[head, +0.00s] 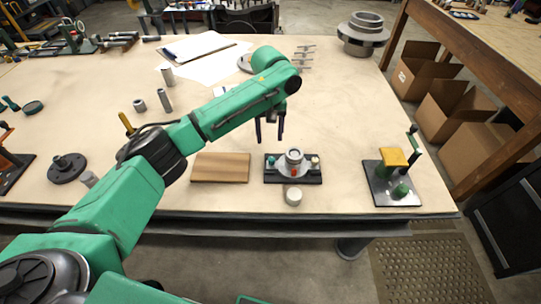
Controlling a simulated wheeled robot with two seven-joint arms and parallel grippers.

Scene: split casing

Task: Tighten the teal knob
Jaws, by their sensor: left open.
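The teal knob (272,161) is a small round piece on the left part of a black base plate (309,179). A pale grey round casing (294,157) sits in the middle of that plate. A red-orange piece (293,173) is at its front and a cream one (315,161) at its right. My left gripper (270,140) hangs from the green arm with its two dark fingers pointing down. It is open and empty, apart from the knob and behind it in the picture. My right gripper is not in view.
A wooden board (221,168) lies left of the base plate. A pale round part (293,197) stands at the table's front edge. A fixture with a yellow block (393,157) stands at the right. Papers (205,62) and metal parts lie farther back. Bare table lies between plate and fixture.

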